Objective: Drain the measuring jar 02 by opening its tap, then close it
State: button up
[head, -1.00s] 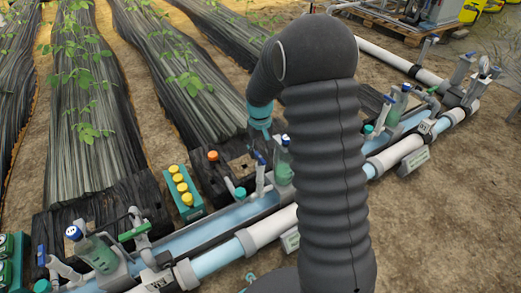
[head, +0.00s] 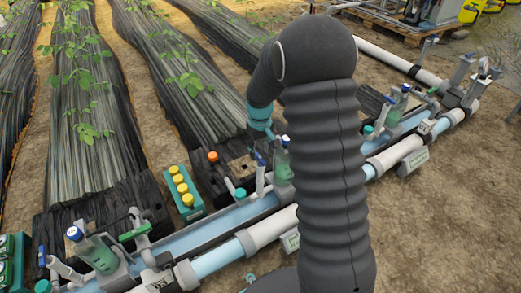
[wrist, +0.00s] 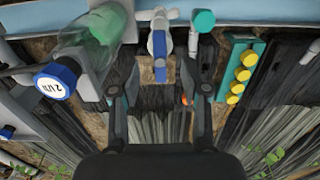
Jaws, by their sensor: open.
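The green measuring jar (wrist: 98,28) at the upper left of the wrist view has a blue cap (wrist: 57,80) with a white label I cannot read clearly. In the head view this jar (head: 284,170) stands beside the pipe, partly behind my arm. Beside it is a light grey tap with a blue lever (wrist: 160,70); the tap also shows in the head view (head: 260,177). My gripper (wrist: 162,82) is open and empty, with its fingers apart on either side of the blue lever in the wrist view. Contact cannot be made out. The fingertips are hard to see in the head view.
A teal-capped grey pipe (wrist: 204,22) stands close right of the tap. A teal box with yellow knobs (wrist: 240,72) is further right. Other similar jars stand at the lower left (head: 97,254) and far right (head: 397,108). A blue pipe (head: 215,222) runs along the row.

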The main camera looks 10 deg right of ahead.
aim_at(260, 157)
jog(key=shift+f, duration=0.15)
jog(key=shift+f+b, duration=1.3)
jog(key=shift+f, duration=0.85)
grip_shut()
